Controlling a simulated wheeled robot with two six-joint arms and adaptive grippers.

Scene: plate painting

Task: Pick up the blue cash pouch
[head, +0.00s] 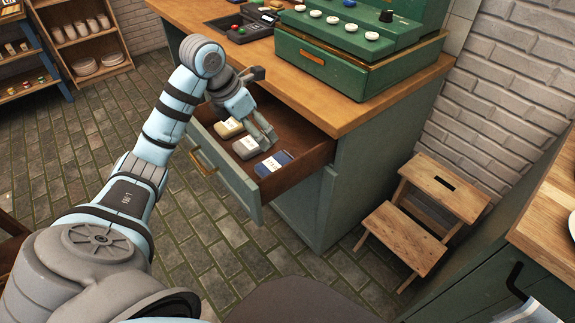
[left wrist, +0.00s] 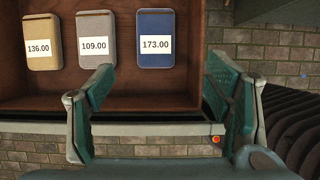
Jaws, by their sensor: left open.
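The blue cash pouch (head: 272,165) lies in the open drawer (head: 309,160), nearest the drawer's right end in the head view. In the left wrist view the blue pouch (left wrist: 155,25) carries a white label reading 173.00. My left gripper (head: 265,143) reaches down over the drawer, just above the grey and blue pouches. In the left wrist view its fingers (left wrist: 160,80) are spread wide with nothing between them, and the blue pouch lies beyond the gap between them. My right gripper is not in view.
A grey pouch (left wrist: 97,52) labelled 109.00 and a tan pouch (left wrist: 42,50) labelled 136.00 lie beside the blue one. The green cash register (head: 357,70) stands on the counter (head: 300,85) above the drawer. A wooden step stool (head: 403,235) stands at the right.

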